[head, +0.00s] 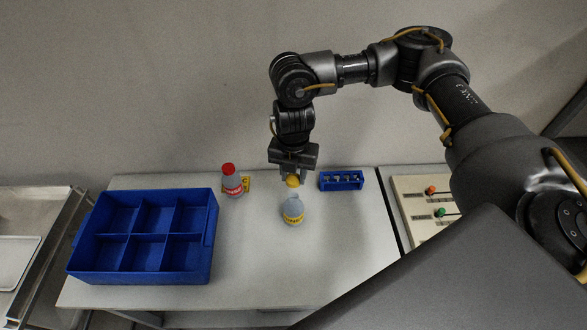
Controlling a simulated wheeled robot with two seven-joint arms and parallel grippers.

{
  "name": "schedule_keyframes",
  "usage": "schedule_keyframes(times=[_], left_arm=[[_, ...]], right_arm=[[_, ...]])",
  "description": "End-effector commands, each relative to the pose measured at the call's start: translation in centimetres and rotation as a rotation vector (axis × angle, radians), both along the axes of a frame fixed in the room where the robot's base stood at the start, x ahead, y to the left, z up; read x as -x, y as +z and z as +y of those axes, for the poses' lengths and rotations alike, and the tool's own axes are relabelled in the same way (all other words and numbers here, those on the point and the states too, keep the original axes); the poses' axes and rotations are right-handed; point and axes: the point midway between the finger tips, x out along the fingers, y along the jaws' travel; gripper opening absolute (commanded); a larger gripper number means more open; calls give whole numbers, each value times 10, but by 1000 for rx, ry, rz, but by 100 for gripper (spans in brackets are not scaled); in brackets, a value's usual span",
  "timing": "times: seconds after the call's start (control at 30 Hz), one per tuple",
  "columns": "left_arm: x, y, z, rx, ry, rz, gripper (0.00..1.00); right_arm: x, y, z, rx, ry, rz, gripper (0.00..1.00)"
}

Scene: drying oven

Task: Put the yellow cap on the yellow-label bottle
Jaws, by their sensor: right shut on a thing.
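The yellow-label bottle (292,213) stands upright near the middle of the table, a grey bottle with a yellow band. The yellow cap (292,181) is between the fingertips of my right gripper (292,177), which points down and is shut on it. The cap shows just above and behind the bottle's top in the head view. I cannot tell whether cap and bottle neck touch. My left gripper is not in view.
A blue rack (341,180) is to the right. A blue divided crate (212,248) fills the table's left. A panel with knobs (408,190) lies at right. The front middle is clear.

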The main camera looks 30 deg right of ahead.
Motion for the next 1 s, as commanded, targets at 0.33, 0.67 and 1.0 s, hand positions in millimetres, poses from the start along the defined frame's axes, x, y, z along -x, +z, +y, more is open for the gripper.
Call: schedule_keyframes(times=[0.33, 0.67, 1.0], left_arm=[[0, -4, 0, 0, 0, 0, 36], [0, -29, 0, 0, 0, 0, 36], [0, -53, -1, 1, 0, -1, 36]], right_arm=[[0, -4, 0, 1, 18, -1, 13], [0, -29, 0, 1, 17, 0, 13], [0, -58, 0, 1, 16, -1, 13]])
